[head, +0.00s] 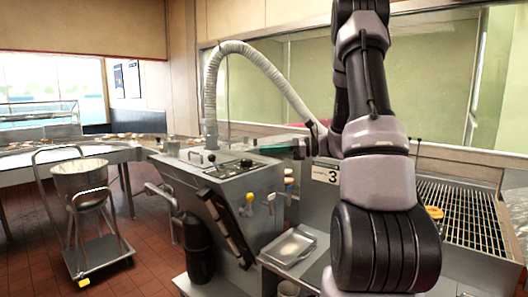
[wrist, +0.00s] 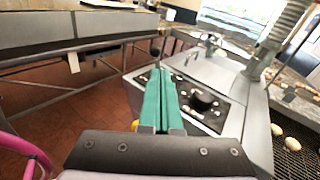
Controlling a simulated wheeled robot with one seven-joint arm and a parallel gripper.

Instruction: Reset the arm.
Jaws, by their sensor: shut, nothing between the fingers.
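My arm (head: 375,165) rises in front of the head camera and bends at the top. My gripper (head: 272,149) points left above the control top of the steel machine (head: 222,172) in the head view. In the wrist view my gripper (wrist: 159,78) shows two teal fingers pressed together with nothing between them. The machine's dark control panel (wrist: 200,100) with a round knob lies beyond and to the right of the fingers. I cannot tell the exact gap between fingertips and machine.
A steel pot (head: 80,178) sits on a wheeled cart (head: 100,255) at left, with red tiled floor around it. A ribbed white hose (head: 213,95) arches over the machine. A wire grate (head: 465,215) is at right. A pink bar (wrist: 28,145) shows in the wrist view.

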